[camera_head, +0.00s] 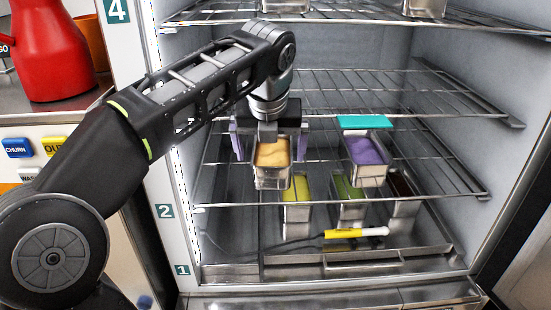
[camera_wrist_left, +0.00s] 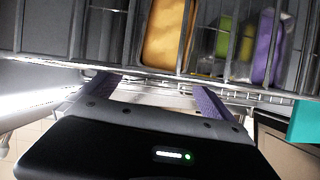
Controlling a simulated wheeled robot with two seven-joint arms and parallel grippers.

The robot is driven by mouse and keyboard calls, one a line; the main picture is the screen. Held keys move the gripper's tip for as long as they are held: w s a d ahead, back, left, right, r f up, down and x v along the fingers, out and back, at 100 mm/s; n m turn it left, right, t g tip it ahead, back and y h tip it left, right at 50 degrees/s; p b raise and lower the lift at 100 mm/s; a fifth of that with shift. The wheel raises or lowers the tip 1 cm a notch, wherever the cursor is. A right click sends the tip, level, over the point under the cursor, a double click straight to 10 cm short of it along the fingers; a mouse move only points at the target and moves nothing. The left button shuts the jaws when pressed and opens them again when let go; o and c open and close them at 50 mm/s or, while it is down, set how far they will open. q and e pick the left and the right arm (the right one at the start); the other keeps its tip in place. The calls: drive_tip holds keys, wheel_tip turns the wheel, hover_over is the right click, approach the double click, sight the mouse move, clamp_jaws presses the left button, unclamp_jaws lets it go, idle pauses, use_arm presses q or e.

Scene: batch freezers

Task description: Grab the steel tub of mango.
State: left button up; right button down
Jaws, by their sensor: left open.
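A steel tub with an orange-yellow filling (camera_head: 272,177), matching mango, stands on the wire shelf marked 2. My left gripper (camera_head: 269,143) is open, with its purple fingers spread to the left and right of the tub's top in the head view. In the left wrist view the orange tub (camera_wrist_left: 168,35) shows behind shelf bars, beyond the spread fingers (camera_wrist_left: 152,82). No contact between fingers and tub can be made out. The gripper's body covers the tub's back edge in the head view. My right gripper is not in view.
A tub with purple filling (camera_head: 366,158) and a teal piece at its back stands to the right. Below are tubs with yellow (camera_head: 297,190), green (camera_head: 346,191) and dark (camera_head: 402,188) fillings, and a yellow-and-white tool (camera_head: 352,233). Another wire shelf (camera_head: 375,95) lies above.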

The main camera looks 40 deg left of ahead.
sight(272, 167)
use_arm(q)
drive_tip(key=shift+b+x, duration=1.35)
drive_tip(key=shift+x, duration=0.2)
drive_tip(key=shift+d, duration=0.15)
drive_tip(key=shift+r, duration=0.1)
drive_tip(key=shift+p+x, duration=0.5)
drive_tip(key=shift+x, duration=2.15)
drive_tip(key=shift+c, duration=0.6)
drive_tip(key=c, duration=1.8)
drive_tip(key=shift+d+r, duration=0.1)
